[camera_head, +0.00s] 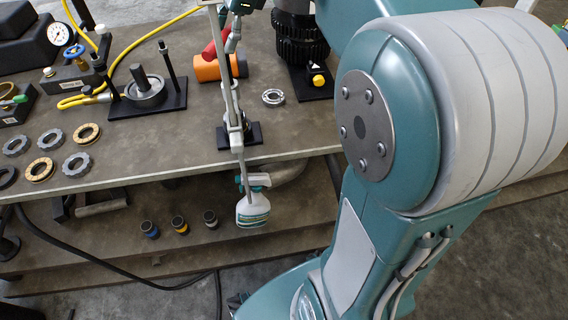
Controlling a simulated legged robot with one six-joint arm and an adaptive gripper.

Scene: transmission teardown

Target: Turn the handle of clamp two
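A tall grey metal bar (230,85), which looks like a bar clamp, rises by the table's front edge above a small black base (248,135). A red handle-like part (211,50) lies beside the bar near the top. I cannot tell which clamp is clamp two. Dark grey and teal parts at the top, probably my gripper (234,36), are close to the red part and the bar. The fingers are small and partly cut off by the top edge. I cannot tell whether they touch the red part or are open or shut.
Several gear rings (77,165) and a black fixture (147,92) fill the table's left. A teal and white bottle (253,210) is below the edge. My arm covers the right.

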